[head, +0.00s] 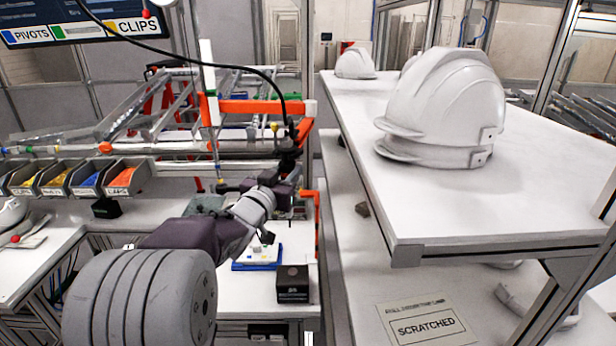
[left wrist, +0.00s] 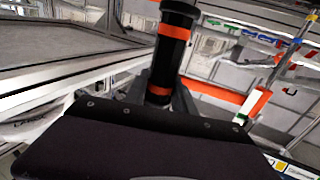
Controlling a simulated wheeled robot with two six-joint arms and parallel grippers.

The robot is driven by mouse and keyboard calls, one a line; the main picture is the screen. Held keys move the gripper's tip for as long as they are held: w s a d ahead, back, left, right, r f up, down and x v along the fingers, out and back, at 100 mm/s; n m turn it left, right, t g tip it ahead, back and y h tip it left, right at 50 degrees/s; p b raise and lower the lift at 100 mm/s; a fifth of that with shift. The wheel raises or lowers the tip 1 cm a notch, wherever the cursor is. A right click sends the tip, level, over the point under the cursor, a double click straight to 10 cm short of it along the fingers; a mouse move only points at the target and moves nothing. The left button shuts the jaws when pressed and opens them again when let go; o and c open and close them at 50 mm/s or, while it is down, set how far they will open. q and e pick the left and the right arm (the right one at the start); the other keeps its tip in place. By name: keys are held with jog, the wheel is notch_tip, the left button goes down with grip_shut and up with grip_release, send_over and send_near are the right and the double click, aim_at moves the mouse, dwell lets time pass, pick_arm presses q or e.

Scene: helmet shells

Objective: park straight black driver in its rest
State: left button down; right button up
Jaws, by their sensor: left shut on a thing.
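My left gripper (head: 288,158) is shut on the straight black driver (head: 291,141), which hangs from a black cable in the head view. In the left wrist view the driver (left wrist: 170,45) is a black cylinder with orange bands, upright and slightly tilted, between the fingers of my left gripper (left wrist: 163,100). Its lower end is hidden behind the gripper body. An orange bracket (head: 262,106) stands on the frame close behind the driver; I cannot tell whether they touch. I cannot make out the rest clearly. My right gripper is not in view.
A black box (head: 293,287) and a blue-and-white tray (head: 258,258) lie on the bench below the gripper. Parts bins (head: 90,178) line the left. A shelf (head: 450,215) with white helmet shells (head: 440,105) stands close on the right.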

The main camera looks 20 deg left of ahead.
pick_arm(q)
jog(key=w+d+b, duration=0.2)
jog(key=w, duration=0.4)
jog(key=shift+d, duration=0.35)
jog(key=shift+s, duration=0.1)
jog(key=c, duration=0.9)
grip_release()
jog(key=shift+c, duration=0.2)
jog(key=o, duration=0.7)
